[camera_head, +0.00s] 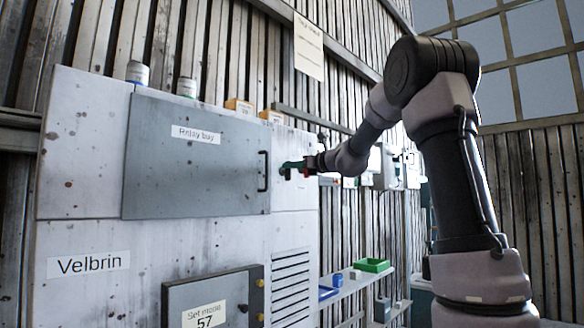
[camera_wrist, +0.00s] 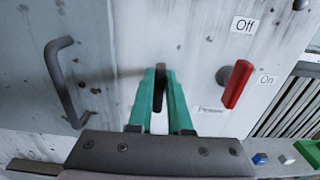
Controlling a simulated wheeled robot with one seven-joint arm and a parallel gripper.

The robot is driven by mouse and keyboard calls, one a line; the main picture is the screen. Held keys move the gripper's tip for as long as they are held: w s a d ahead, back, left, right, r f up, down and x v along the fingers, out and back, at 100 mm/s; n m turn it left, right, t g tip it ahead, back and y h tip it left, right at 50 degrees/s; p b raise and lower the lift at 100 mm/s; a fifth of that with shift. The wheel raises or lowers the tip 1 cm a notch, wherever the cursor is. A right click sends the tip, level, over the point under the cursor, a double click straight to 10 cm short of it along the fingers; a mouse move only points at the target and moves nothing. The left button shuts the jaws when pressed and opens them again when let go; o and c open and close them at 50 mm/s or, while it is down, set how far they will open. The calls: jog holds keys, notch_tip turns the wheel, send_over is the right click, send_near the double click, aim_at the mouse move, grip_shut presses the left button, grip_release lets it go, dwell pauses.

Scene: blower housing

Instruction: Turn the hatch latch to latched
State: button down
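The grey hatch (camera_head: 195,165), labelled "Relay bay", lies closed against the cabinet front, with a black bar handle (camera_head: 264,171) on its right side. The handle also shows at left in the wrist view (camera_wrist: 62,88). My gripper (camera_head: 287,170) is at the cabinet just right of the hatch edge. In the wrist view its green fingers (camera_wrist: 160,72) stand on either side of a dark upright piece, apparently the hatch latch (camera_wrist: 160,88).
A red lever (camera_wrist: 238,84) with "Off" and "On" labels stands close to the right of my fingers. Below right is a shelf (camera_head: 350,286) with a green bin (camera_head: 372,265) and small blue items. Jars and orange boxes stand on the cabinet top.

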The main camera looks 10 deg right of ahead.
jog(key=shift+n, duration=0.3)
jog(key=n, duration=0.4)
jog(key=a+n, duration=0.1)
jog(key=n, duration=0.3)
jog(key=s+f+n, duration=0.1)
jog(key=n, duration=0.3)
jog(key=shift+a+f+n, duration=0.1)
jog(key=shift+a+n, duration=0.05)
jog(key=shift+n, duration=0.15)
jog(key=n, duration=0.4)
jog(key=shift+f+n, duration=0.3)
dwell(0.4)
jog(key=c, duration=0.8)
grip_release()
jog(key=shift+c, duration=0.2)
